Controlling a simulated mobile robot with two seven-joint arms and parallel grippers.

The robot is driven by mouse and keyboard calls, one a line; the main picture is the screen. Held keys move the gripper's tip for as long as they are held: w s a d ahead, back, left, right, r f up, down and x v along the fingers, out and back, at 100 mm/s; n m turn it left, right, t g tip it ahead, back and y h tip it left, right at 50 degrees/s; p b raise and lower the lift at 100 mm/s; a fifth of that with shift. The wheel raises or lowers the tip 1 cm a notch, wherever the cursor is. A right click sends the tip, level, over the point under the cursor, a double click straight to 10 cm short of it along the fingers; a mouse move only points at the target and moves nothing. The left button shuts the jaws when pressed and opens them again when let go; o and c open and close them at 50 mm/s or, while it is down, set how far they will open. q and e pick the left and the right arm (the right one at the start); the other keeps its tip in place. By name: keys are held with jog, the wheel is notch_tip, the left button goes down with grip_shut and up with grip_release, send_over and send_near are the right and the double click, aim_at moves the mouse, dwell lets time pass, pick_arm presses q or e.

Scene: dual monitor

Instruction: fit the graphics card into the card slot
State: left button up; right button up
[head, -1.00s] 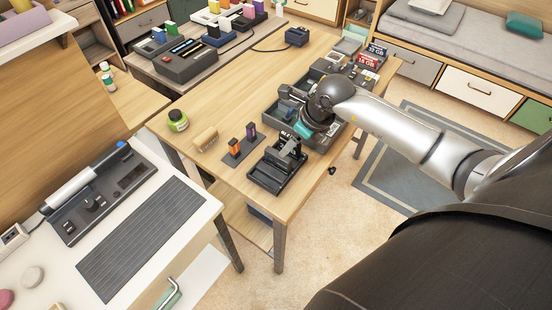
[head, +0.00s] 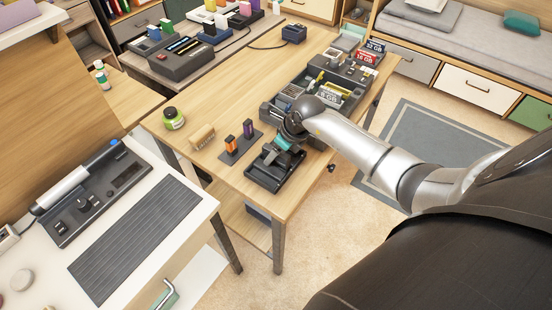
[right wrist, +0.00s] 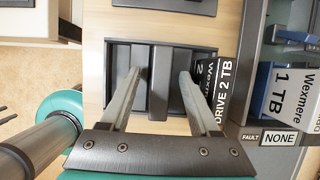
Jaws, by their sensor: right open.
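My right gripper (right wrist: 160,72) is open, its two fingers apart over a black slotted unit (right wrist: 118,80). A dark upright bar (right wrist: 160,85) lies between the fingers, with no clear contact; I cannot tell whether it is a card or part of the unit. In the head view my right gripper (head: 272,157) is above a black tray-like unit (head: 277,183) at the table's near edge, and the wrist hides part of it. I cannot pick out the graphics card or the card slot with certainty. My left gripper is not in view.
A drive labelled 2 TB (right wrist: 217,95) stands close beside the right finger. A dark parts bin (head: 350,98) holds labelled parts behind my wrist. An orange and a purple piece stand in a small holder (head: 240,152) to the left, near a brush (head: 202,136) and green jar (head: 173,119).

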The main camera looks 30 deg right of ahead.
grip_shut()
dwell(0.5)
